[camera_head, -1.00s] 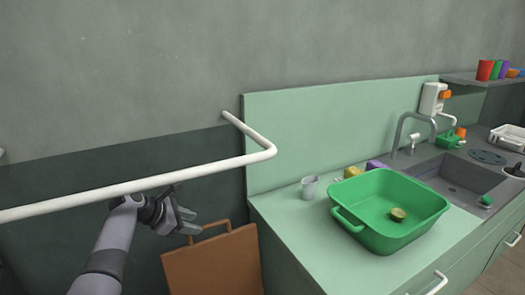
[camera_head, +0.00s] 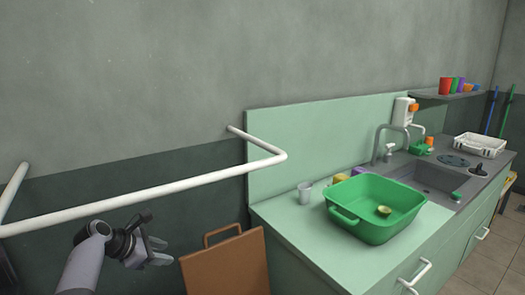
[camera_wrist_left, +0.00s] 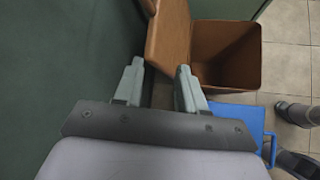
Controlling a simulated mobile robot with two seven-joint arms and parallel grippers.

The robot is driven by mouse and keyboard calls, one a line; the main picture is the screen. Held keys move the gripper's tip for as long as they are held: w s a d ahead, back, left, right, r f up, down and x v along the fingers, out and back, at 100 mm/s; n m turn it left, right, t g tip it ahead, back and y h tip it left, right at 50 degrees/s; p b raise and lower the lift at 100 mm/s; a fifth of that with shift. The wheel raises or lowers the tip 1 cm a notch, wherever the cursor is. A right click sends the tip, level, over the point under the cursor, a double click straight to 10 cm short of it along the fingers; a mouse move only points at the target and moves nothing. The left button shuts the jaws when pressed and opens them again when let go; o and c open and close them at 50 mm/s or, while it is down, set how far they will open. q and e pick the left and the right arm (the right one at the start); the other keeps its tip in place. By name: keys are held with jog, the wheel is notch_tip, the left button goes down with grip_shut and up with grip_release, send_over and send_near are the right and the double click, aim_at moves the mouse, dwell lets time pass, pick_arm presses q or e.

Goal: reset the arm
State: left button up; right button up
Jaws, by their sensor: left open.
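My left gripper (camera_head: 157,252) is at the lower left of the head view, in front of the dark wall and below the white rail (camera_head: 140,192). It is open and empty. In the left wrist view its two fingers (camera_wrist_left: 160,82) stand apart with nothing between them, pointing toward a brown bin (camera_wrist_left: 228,60) on the floor. My right gripper is not in view.
A sink (camera_head: 430,180) is further right. A blue object (camera_wrist_left: 240,122) lies on the floor.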

pick_arm(q)
jog(key=s+a+f+m+y, duration=0.3)
jog(key=s+f+m+y, duration=0.2)
jog(key=s+f+m, duration=1)
jog(key=s+d+m+t, duration=0.1)
jog(key=s+d+m, duration=0.2)
jog(key=s, duration=0.4)
jog(key=s+d+m+t, duration=0.1)
jog(key=s+d+m, duration=0.2)
jog(key=s, duration=0.4)
jog(key=s+d+f+m+t+h, duration=0.1)
jog(key=s+d+m, duration=0.3)
jog(key=s, duration=0.3)
jog(key=shift+s+m, duration=0.3)
jog(key=shift+s, duration=0.1)
